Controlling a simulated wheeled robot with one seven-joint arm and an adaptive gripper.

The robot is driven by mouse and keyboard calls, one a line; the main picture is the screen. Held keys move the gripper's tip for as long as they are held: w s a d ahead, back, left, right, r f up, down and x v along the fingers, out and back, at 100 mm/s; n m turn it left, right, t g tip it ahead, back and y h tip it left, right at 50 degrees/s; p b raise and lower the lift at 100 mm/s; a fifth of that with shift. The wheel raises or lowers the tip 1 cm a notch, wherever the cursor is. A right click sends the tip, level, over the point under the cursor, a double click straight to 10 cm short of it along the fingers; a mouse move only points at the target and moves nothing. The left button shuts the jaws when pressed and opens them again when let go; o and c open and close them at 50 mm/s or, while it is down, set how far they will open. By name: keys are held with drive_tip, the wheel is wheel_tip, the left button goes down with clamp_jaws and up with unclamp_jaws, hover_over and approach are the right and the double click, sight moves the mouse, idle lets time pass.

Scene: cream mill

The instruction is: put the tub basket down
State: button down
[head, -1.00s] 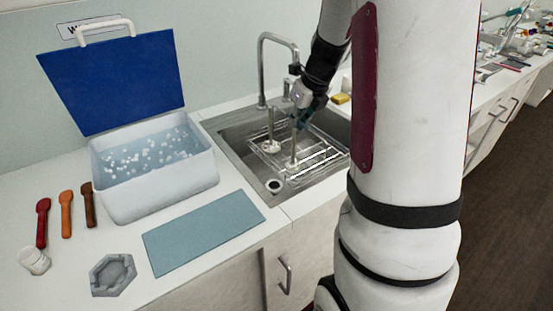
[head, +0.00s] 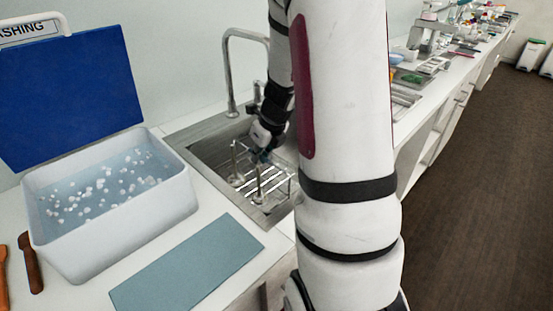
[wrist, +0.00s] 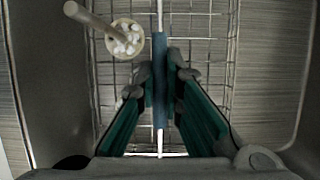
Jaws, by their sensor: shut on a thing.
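The tub basket (head: 268,187) is a wire basket in the sink (head: 200,150) in the head view. My gripper (head: 262,156) is above it, inside the sink area. In the wrist view, my gripper (wrist: 160,88) is shut on the basket's blue handle grip (wrist: 160,75). The wire mesh spreads out below the fingers, over the grey sink floor. I cannot tell whether the basket touches the sink floor. A pale rod with a round end holding white pieces (wrist: 124,37) stands at the basket's left part. My arm hides the right part of the sink.
A white tub (head: 125,220) of water with white floating bits stands left of the sink, its blue lid (head: 65,90) raised. A bare blue-grey mat (head: 187,265) lies in front. A tall faucet (head: 227,75) rises behind the sink. The counter runs on at right with clutter.

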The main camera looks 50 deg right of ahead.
wheel_tip(320, 180, down, 3)
drive_tip(key=shift+f+b, duration=0.1)
drive_tip(key=shift+b, duration=0.45)
drive_tip(key=shift+s+d, duration=0.15)
drive_tip(key=shift+d, duration=1.8)
drive_tip(key=shift+s+d, duration=0.15)
drive_tip(key=shift+d, duration=1.8)
drive_tip(key=shift+d+f, duration=0.1)
drive_tip(key=shift+f, duration=0.35)
drive_tip(key=c, duration=1.7)
unclamp_jaws()
drive_tip(key=shift+f, duration=0.15)
